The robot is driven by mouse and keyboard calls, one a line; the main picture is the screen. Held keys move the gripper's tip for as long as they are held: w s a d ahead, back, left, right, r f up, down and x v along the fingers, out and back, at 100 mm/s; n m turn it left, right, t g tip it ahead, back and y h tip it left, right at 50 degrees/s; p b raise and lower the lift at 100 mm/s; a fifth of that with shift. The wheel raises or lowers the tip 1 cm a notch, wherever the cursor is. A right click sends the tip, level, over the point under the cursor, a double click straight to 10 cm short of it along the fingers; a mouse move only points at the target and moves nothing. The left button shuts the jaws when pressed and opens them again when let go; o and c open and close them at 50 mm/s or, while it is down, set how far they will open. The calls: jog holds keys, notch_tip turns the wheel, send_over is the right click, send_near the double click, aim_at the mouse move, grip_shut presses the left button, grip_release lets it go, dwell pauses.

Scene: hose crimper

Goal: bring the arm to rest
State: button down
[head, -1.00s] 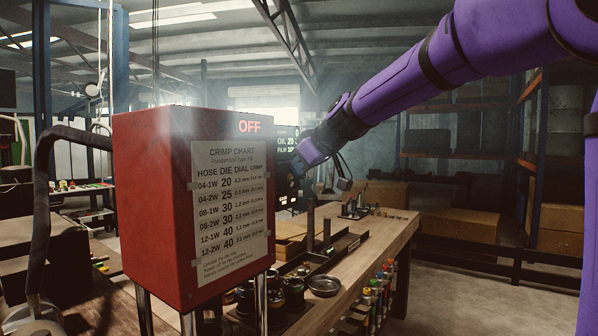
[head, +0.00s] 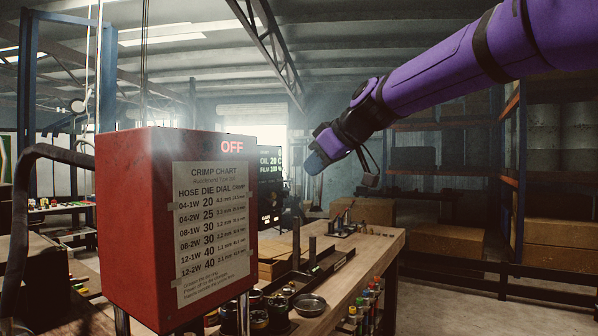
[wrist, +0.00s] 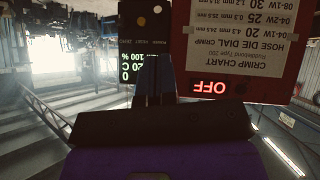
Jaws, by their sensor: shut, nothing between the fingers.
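My purple arm reaches in from the upper right in the head view. My gripper (head: 314,163) is at its end, raised in the air to the right of the red crimper box (head: 130,225) and above the workbench. Its blue fingers are together and hold nothing. In the wrist view the shut fingers (wrist: 154,85) point toward the dark display panel, with the crimper box (wrist: 180,60) upside down at the right. The box carries a crimp chart (head: 212,230) and a lit red OFF sign (head: 232,147).
The wooden workbench (head: 350,268) holds black dies (head: 258,318), a round dish (head: 310,304), upright posts and a cardboard box. A lit display (head: 270,175) stands behind the crimper. Racks with boxes (head: 450,240) stand at the right. Air around my gripper looks clear.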

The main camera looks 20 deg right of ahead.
jog(key=shift+s+d+r, duration=0.2)
jog(key=shift+s+d, duration=0.15)
jog(key=shift+s, duration=0.3)
jog(key=shift+s, duration=0.1)
jog(key=s+f+m+g+h, duration=0.2)
jog(key=s+f+m, duration=0.2)
jog(key=s+f, duration=0.6)
jog(key=s+d+f+m+g+h, duration=0.1)
jog(key=s+f+m, duration=0.3)
jog(key=s+f, duration=0.6)
jog(key=s+g+h, duration=0.1)
jog(key=s, duration=0.5)
jog(key=shift+s+d+h, duration=0.15)
jog(key=shift+d+h, duration=0.15)
